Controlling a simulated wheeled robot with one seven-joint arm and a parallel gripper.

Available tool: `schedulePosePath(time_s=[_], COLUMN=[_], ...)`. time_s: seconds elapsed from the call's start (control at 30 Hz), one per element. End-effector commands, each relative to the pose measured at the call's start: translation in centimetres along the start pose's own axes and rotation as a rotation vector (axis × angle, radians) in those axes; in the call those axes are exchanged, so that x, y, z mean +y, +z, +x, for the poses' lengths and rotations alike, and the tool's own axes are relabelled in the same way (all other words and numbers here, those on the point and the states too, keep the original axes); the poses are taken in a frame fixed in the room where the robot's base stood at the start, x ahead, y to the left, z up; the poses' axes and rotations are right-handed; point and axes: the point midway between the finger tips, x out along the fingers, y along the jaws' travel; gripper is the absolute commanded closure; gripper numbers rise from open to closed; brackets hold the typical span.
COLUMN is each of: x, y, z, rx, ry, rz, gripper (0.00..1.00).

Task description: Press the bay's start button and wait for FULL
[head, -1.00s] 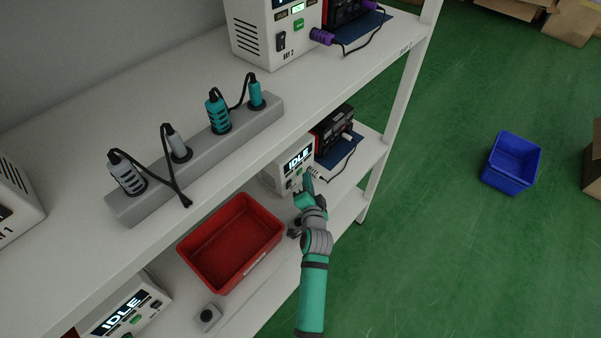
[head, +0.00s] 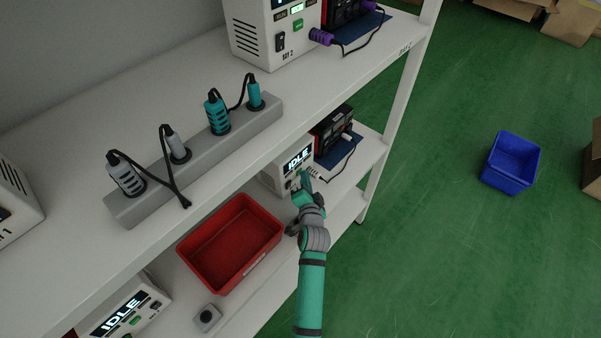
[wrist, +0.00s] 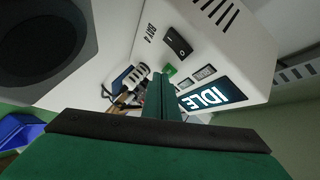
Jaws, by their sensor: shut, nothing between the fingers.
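The white bay charger (head: 273,176) stands on the lower shelf, and its screen (head: 298,160) reads IDLE. The wrist view shows the charger (wrist: 215,45) turned over, with the IDLE screen (wrist: 215,95), a black rocker switch (wrist: 178,41) and the green start button (wrist: 170,71). My gripper (head: 303,178) is at the charger's front face. In the wrist view my gripper (wrist: 162,80) is shut and empty, its tips right by the green button and partly covering that area. I cannot tell whether they touch it.
A black and red battery (head: 333,130) sits on a blue mat beside the charger. A red bin (head: 205,270) and another IDLE charger (head: 125,308) are nearer on the lower shelf. The upper shelf (head: 330,75) overhangs. Green floor is open at right, with a blue bin (head: 512,162).

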Motion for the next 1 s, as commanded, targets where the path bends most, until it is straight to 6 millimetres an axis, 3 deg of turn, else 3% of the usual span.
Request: schedulePosePath(time_s=[1.0], x=[1.1], y=[-0.9], z=[-1.6], rx=[0.000], ry=[0.000], rz=[0.001], gripper=[1.00])
